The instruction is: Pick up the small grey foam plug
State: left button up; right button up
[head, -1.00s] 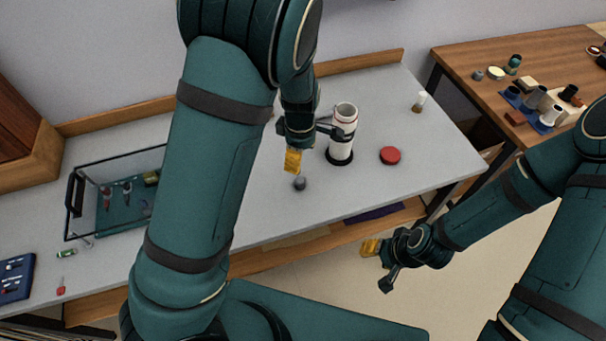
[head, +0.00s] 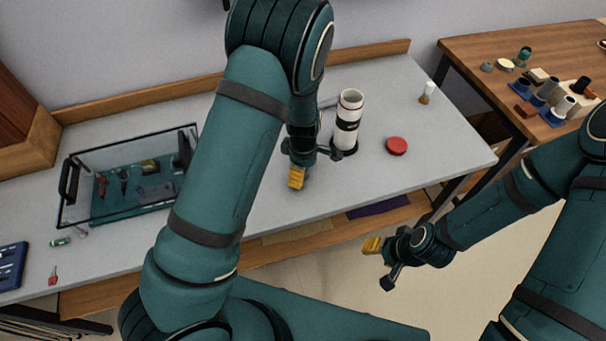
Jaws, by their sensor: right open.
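The small grey foam plug does not show in the head view now. The spot where it stood is covered by my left gripper (head: 297,178), whose yellow fingertip is low over the grey bench (head: 262,208). I cannot tell whether the fingers touch the plug or how far apart they are. My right gripper (head: 379,263) is open and empty, out in front of the bench's front edge and above the floor.
A white cylinder with a black base (head: 349,108) stands close behind my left gripper. A red disc (head: 397,146) lies to its right. A glass-walled case (head: 75,193) holds tools at left. A wooden table (head: 465,50) with small parts stands at right.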

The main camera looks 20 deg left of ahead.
pick_arm(q)
jog(key=shift+f, duration=0.1)
jog(key=shift+c, duration=0.2)
jog(key=c, duration=0.8)
